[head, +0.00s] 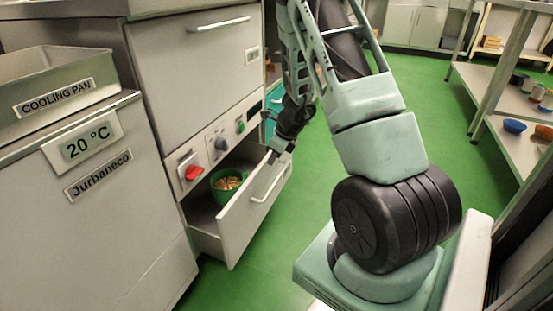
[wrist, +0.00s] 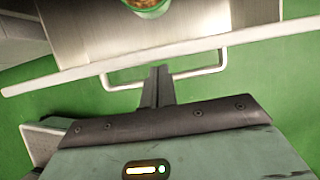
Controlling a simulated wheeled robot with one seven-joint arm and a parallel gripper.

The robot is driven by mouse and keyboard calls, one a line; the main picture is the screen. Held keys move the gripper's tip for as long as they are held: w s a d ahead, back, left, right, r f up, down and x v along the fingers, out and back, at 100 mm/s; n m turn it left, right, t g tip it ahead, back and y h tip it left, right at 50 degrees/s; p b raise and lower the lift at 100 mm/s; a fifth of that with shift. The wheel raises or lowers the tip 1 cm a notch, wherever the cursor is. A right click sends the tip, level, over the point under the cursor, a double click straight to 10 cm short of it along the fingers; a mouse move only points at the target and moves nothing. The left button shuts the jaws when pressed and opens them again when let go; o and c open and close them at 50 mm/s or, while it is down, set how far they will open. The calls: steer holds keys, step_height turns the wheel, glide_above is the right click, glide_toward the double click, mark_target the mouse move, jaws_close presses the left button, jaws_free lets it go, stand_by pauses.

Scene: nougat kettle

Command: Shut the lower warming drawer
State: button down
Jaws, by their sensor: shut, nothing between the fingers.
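The lower warming drawer (head: 242,214) stands pulled out of the cabinet in the head view, below the control panel. Its bar handle (head: 268,183) is on the outer front face. A green pot (head: 216,194) with pale contents sits inside the drawer. In the wrist view the drawer (wrist: 85,30) shows its inside and top front edge, with the handle (wrist: 205,72) beyond it and part of the pot at the top. My gripper (head: 272,157) is shut and empty, just over the drawer front near the handle. In the wrist view the fingertips (wrist: 160,70) overlap the handle; contact is unclear.
The upper drawer (head: 195,75) is shut above the control panel with its red knob (head: 193,172). A counter with the cooling pan (head: 60,75) stands at left. A shelf with bowls (head: 514,126) is at right. Green floor is clear between.

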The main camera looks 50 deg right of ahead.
steer(key=w+a+p, duration=0.2)
steer(key=w+p, duration=0.3)
steer(key=w, duration=0.4)
steer(key=shift+a+p, duration=0.3)
steer(key=shift+s, duration=0.1)
